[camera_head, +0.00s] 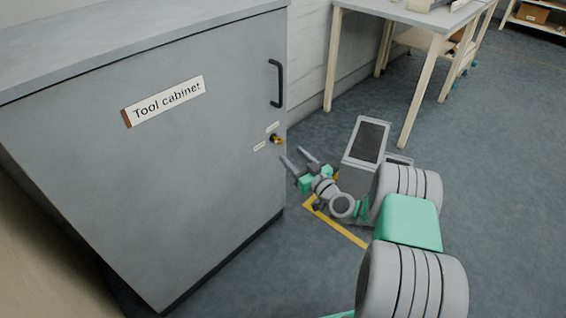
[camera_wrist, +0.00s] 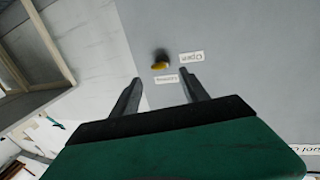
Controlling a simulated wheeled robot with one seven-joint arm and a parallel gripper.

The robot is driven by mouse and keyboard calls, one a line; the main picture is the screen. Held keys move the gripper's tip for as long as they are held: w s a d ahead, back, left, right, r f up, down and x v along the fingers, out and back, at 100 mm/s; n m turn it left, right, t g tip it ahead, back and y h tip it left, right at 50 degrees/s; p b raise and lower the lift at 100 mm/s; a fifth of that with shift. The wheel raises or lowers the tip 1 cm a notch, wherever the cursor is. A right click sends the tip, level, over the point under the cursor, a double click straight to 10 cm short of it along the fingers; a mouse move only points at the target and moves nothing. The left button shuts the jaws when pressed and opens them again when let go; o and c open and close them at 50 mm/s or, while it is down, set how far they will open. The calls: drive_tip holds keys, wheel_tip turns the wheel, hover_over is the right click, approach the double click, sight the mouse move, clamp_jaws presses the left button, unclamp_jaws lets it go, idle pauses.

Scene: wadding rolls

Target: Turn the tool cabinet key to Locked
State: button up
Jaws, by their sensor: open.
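The grey tool cabinet (camera_head: 205,190) stands at the left of the head view, its door shut. A small brass key (camera_head: 277,139) is in the lock near the door's right edge. It also shows in the wrist view as a yellow key (camera_wrist: 160,66) lying roughly sideways, in line with the Open label (camera_wrist: 191,57). The Locked label (camera_wrist: 166,78) is below the key in that view. My gripper (camera_head: 291,154) is open and empty, its fingers pointing at the door just below and right of the key. In the wrist view the key is beyond the fingertips, apart from them.
A black door handle (camera_head: 275,83) is above the lock. The name label (camera_head: 163,101) is on the door's upper part. A pale table (camera_head: 410,12) stands behind, against the wall. Yellow floor tape (camera_head: 340,230) runs beneath my arm. Open floor lies to the right.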

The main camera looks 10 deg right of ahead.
sight(282, 143)
drive_tip(key=b+x, duration=0.1)
drive_tip(key=x, duration=0.6)
drive_tip(key=shift+w+r, duration=0.1)
drive_tip(key=shift+w, duration=0.25)
clamp_jaws()
